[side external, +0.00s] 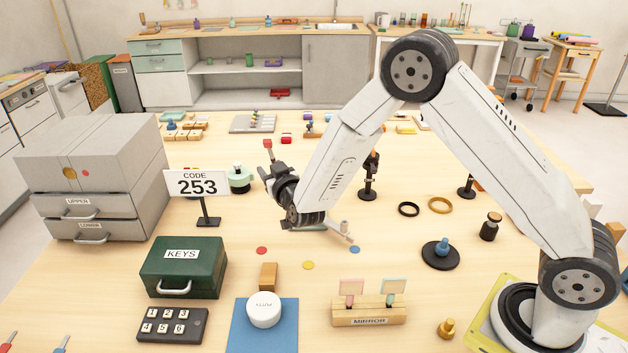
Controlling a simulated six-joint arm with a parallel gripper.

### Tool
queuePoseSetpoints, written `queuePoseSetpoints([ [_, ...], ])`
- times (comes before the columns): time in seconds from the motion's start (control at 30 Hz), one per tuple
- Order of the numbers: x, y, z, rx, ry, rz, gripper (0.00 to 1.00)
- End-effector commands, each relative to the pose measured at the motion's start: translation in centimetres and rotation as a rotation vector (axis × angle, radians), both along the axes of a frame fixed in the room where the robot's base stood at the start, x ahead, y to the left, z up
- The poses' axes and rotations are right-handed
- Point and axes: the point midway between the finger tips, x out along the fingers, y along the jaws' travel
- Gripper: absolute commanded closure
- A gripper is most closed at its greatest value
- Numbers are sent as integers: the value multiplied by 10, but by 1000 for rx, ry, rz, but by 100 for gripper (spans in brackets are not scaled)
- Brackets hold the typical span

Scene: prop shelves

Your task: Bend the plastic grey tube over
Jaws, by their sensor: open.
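A slim light-grey piece (334,227), which looks like the grey tube, shows low at the table just right of my wrist. Its left part is hidden behind or merges with my wrist, so its full shape and bend cannot be told. My gripper (267,163) is the dark end of the arm, left of that piece and above the table, pointing up and to the left in the picture. It is open, appears empty and is apart from the visible part of the grey piece.
The code sign (197,184) and a pale green jar (240,179) stand close left of my gripper. Grey drawers (98,190) and a green keys box (184,267) are further left. A mirror block (369,312) and white putty tub (264,310) are in front. Bare table lies around the coloured dots.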

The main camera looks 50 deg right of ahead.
Motion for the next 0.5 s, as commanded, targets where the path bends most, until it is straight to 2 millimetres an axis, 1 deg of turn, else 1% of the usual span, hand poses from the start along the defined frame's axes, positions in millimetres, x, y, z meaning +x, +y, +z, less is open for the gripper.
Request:
queuePoseSetpoints([
  [0.03, 2, 1, -4, -22, -38, -23, 47],
  [0.2, 4, 0, -6, -110, -183, -120, 47],
  [0.3, 0, 0, -8, -159, -256, -174, 47],
  [0.5, -7, 2, -11, -226, -346, -246, 47],
])
